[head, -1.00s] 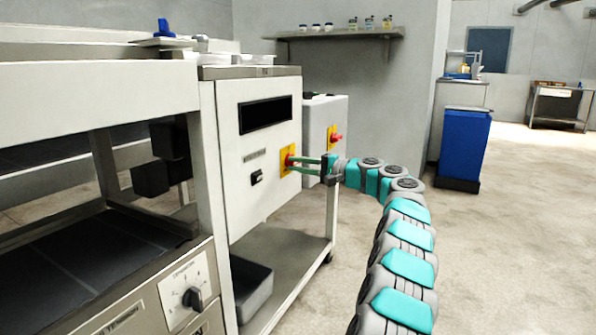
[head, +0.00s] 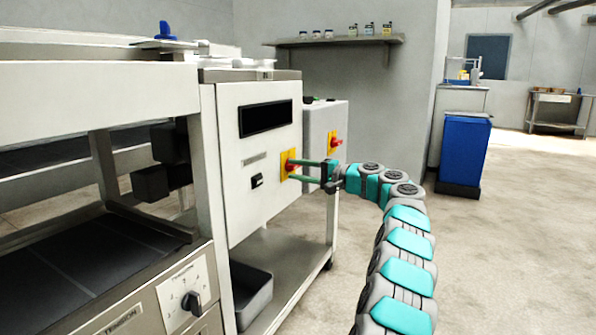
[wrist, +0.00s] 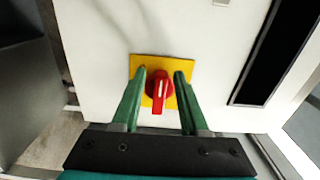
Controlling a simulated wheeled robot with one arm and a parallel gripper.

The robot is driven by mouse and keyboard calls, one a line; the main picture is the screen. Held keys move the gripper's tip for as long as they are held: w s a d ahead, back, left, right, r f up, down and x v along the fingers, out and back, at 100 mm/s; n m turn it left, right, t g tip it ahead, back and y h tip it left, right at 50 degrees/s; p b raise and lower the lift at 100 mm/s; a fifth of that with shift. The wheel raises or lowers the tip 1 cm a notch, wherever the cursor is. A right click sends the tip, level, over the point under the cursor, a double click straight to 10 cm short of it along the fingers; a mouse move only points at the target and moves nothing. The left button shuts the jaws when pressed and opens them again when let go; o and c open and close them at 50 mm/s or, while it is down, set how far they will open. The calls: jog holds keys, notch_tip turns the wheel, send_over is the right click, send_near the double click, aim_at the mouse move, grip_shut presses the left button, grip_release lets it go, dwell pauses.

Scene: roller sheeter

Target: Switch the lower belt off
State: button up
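A red rotary knob (wrist: 159,88) with a white mark sits on a yellow plate (wrist: 151,61) on the white cabinet front. In the head view the yellow plate (head: 284,163) is on the right side of that front, with the knob partly hidden by the fingers. My gripper (wrist: 161,78) is open, with one green finger on each side of the knob. Narrow gaps seem to show between fingers and knob; contact is hard to tell. In the head view my gripper (head: 296,169) reaches the plate from the right. No readable label names the lower belt.
The cabinet also has a dark display (head: 266,117) and a black switch (head: 257,181). A grey box (head: 318,128) behind carries another red knob (head: 335,142) on yellow. A tension dial (head: 190,302) is at lower left. A blue bin (head: 464,152) stands right; the floor there is open.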

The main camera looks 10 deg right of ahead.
jog(key=shift+o, duration=0.3)
jog(key=shift+d, duration=0.15)
jog(key=shift+s+d+r, duration=0.1)
jog(key=shift+s+d, duration=0.15)
jog(key=v, duration=0.7)
jog(key=shift+a, duration=0.1)
